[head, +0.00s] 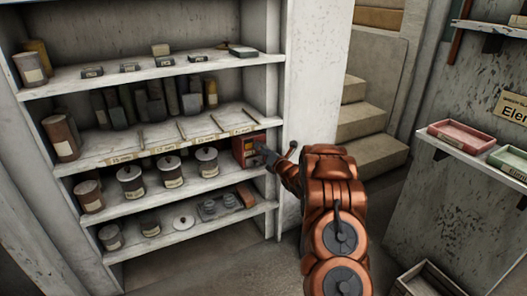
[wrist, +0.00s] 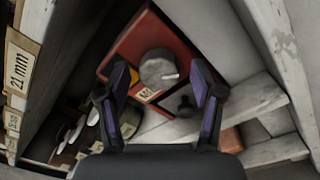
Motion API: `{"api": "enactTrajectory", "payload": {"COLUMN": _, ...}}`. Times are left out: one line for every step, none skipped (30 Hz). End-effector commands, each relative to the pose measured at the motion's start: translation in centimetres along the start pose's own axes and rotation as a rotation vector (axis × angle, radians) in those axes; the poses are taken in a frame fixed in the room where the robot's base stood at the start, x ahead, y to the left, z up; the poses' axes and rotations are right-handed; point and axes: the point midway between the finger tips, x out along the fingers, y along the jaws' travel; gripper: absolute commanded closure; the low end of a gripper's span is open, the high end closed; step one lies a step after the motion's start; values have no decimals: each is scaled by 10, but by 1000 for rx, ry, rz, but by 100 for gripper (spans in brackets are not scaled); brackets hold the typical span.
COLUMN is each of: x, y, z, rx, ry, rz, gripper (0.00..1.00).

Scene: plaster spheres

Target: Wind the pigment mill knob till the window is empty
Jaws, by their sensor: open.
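The pigment mill (head: 241,146) is a red box at the right end of a shelf in the head view. The wrist view shows its red face (wrist: 150,35) close up, with a round grey knob (wrist: 158,66) and a pale label below it. A small yellow patch beside the left finger may be the window; I cannot tell how full it is. My gripper (wrist: 163,82) is open, with one finger on each side of the knob and gaps showing. In the head view, my gripper (head: 268,155) is at the mill's front and hides part of it.
White shelf posts and boards frame the mill closely. Lidded jars (head: 207,162) stand to its left on the same shelf. A dark fitting (wrist: 183,106) sits below the knob. Stairs (head: 370,120) and a side shelf with a red tray (head: 466,137) are at the right.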

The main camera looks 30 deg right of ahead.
Motion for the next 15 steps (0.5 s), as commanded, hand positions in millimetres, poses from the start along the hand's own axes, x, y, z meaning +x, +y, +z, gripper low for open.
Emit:
{"api": "enactTrajectory", "payload": {"x": 2, "y": 0, "z": 0, "rx": 0, "ry": 0, "rz": 1, "gripper": 34}}
{"api": "enactTrajectory", "payload": {"x": 2, "y": 0, "z": 0, "rx": 0, "ry": 0, "rz": 0, "gripper": 34}}
{"api": "enactTrajectory", "payload": {"x": 3, "y": 0, "z": 0, "rx": 0, "ry": 0, "rz": 0, "gripper": 34}}
{"api": "enactTrajectory", "payload": {"x": 3, "y": 0, "z": 0, "rx": 0, "ry": 0, "rz": 0, "gripper": 34}}
{"api": "enactTrajectory", "payload": {"x": 3, "y": 0, "z": 0, "rx": 0, "ry": 0, "rz": 0, "gripper": 34}}
{"api": "enactTrajectory", "payload": {"x": 3, "y": 0, "z": 0, "rx": 0, "ry": 0, "rz": 0, "gripper": 34}}
{"api": "enactTrajectory", "payload": {"x": 3, "y": 0, "z": 0, "rx": 0, "ry": 0, "rz": 0, "gripper": 34}}
{"api": "enactTrajectory", "payload": {"x": 3, "y": 0, "z": 0, "rx": 0, "ry": 0, "rz": 0, "gripper": 34}}
{"api": "enactTrajectory", "payload": {"x": 3, "y": 0, "z": 0, "rx": 0, "ry": 0, "rz": 0, "gripper": 34}}
{"api": "enactTrajectory", "payload": {"x": 3, "y": 0, "z": 0, "rx": 0, "ry": 0, "rz": -1, "gripper": 34}}
{"api": "enactTrajectory", "payload": {"x": 3, "y": 0, "z": 0, "rx": 0, "ry": 0, "rz": -1, "gripper": 35}}
{"api": "enactTrajectory", "payload": {"x": 3, "y": 0, "z": 0, "rx": 0, "ry": 0, "rz": -1, "gripper": 39}}
{"api": "enactTrajectory", "payload": {"x": 3, "y": 0, "z": 0, "rx": 0, "ry": 0, "rz": -1, "gripper": 42}}
{"api": "enactTrajectory", "payload": {"x": 3, "y": 0, "z": 0, "rx": 0, "ry": 0, "rz": -1, "gripper": 45}}
{"api": "enactTrajectory", "payload": {"x": 3, "y": 0, "z": 0, "rx": 0, "ry": 0, "rz": -1, "gripper": 50}}
